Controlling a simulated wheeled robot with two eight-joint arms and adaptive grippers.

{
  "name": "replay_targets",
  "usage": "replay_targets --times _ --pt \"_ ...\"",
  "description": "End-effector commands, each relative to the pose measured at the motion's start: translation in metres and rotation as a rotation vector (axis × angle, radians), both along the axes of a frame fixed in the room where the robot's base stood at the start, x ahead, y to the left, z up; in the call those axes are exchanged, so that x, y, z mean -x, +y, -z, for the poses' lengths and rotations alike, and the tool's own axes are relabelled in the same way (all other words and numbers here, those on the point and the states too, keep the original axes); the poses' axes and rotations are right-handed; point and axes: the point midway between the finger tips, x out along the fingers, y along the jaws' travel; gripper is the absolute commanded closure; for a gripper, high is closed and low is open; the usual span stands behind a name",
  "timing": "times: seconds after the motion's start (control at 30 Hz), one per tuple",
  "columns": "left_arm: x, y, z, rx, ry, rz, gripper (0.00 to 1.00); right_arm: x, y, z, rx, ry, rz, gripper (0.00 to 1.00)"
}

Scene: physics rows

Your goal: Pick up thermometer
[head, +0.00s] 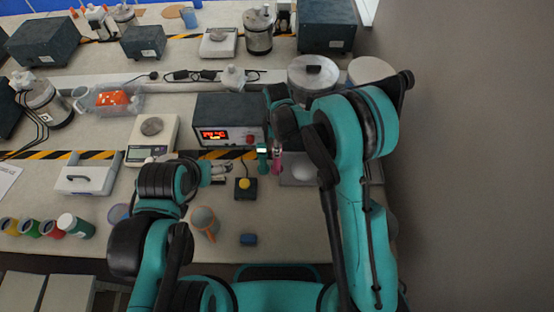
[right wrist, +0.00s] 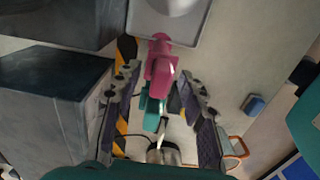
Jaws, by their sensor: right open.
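A slim teal device with a small lit display (head: 262,150) stands by the front of the dark control box in the head view. A pink handheld device (head: 277,163) is just right of it. I cannot tell for sure which is the thermometer. In the right wrist view the pink device (right wrist: 160,62) and the teal device (right wrist: 152,104) appear between my open right fingers (right wrist: 158,82), not visibly gripped. A thin pale probe shows below them. In the head view my right gripper (head: 278,138) is mostly hidden by its arm. My left gripper (head: 220,173) is near the yellow button; its jaw opening is unclear.
The control box (head: 228,118) with a red display stands behind the devices. A yellow push button (head: 245,185), an orange-handled mug (head: 204,222) and a small blue block (head: 248,239) are in front. A scale (head: 150,140) stands left. A grey plate (head: 300,173) is right.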

Motion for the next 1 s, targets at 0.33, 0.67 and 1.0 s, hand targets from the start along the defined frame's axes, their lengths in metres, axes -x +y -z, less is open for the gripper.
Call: replay_targets --times 0.33,0.67,1.0 --pt "0.000 0.000 0.000 0.000 0.000 0.000 0.13 0.000 0.000 0.006 0.000 0.000 0.001 0.69" --pt "0.000 0.000 0.000 0.000 0.000 0.000 0.13 0.000 0.000 0.006 0.000 0.000 0.001 1.00" --pt "0.000 0.000 -0.001 0.000 0.000 0.000 0.13 0.000 0.000 -0.005 0.000 0.000 0.001 1.00"
